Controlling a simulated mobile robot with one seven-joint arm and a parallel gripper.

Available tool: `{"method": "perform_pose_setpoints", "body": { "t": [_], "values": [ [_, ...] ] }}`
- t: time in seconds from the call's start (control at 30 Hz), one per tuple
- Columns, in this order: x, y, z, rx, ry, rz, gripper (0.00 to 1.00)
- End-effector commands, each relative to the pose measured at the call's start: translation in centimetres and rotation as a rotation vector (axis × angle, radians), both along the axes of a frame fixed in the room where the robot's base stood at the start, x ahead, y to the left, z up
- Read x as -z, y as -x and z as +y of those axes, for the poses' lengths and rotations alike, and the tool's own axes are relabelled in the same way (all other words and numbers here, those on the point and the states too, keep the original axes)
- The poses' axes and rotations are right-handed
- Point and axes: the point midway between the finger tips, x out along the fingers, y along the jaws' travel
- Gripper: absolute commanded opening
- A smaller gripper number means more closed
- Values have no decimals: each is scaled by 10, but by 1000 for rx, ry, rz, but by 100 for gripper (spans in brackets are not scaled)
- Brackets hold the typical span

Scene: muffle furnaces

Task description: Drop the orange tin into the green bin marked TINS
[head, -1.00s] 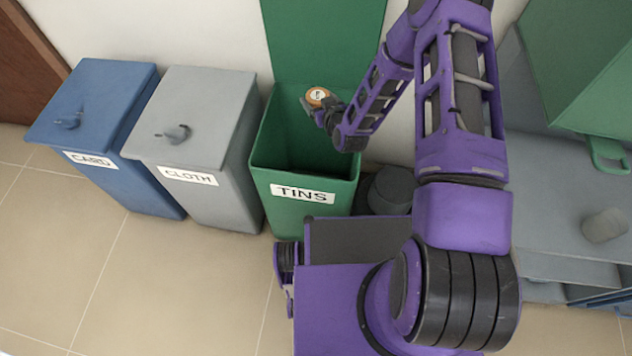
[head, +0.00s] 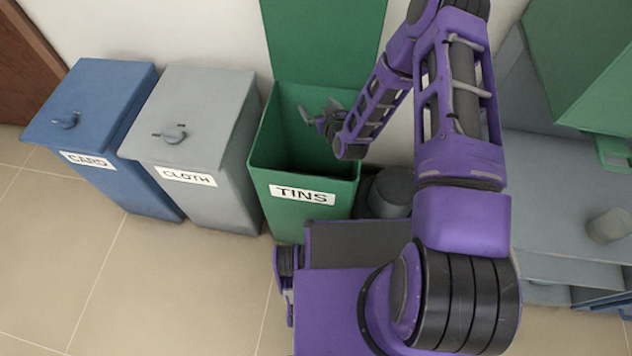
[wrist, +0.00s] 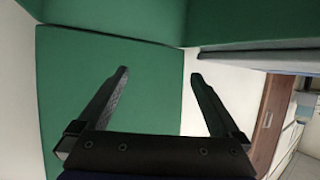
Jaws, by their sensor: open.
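The green bin marked TINS (head: 303,215) stands with its lid (head: 325,40) raised against the wall. My gripper (head: 318,117) is over the bin's opening, near its back right, open and empty. In the wrist view the two fingers (wrist: 158,85) are spread apart with nothing between them, and green surfaces show beyond. The orange tin is not in sight in either view now. The inside of the bin is dark and its floor cannot be seen.
A grey bin marked CLOTH (head: 190,140) and a blue bin marked CARD (head: 95,120) stand shut to the left. A dark round object (head: 390,190) is close to the right of the TINS bin. A grey bench (head: 570,190) is at the right. The floor at left is clear.

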Motion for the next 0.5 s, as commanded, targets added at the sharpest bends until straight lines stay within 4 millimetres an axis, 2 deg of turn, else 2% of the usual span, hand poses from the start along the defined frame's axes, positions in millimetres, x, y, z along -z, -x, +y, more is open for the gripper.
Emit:
{"method": "perform_pose_setpoints", "body": {
  "t": [0.17,0.5],
  "values": [
    [-10,21,-8,1,1,2,100],
    [-41,93,-33,1,0,2,100]
  ]
}}
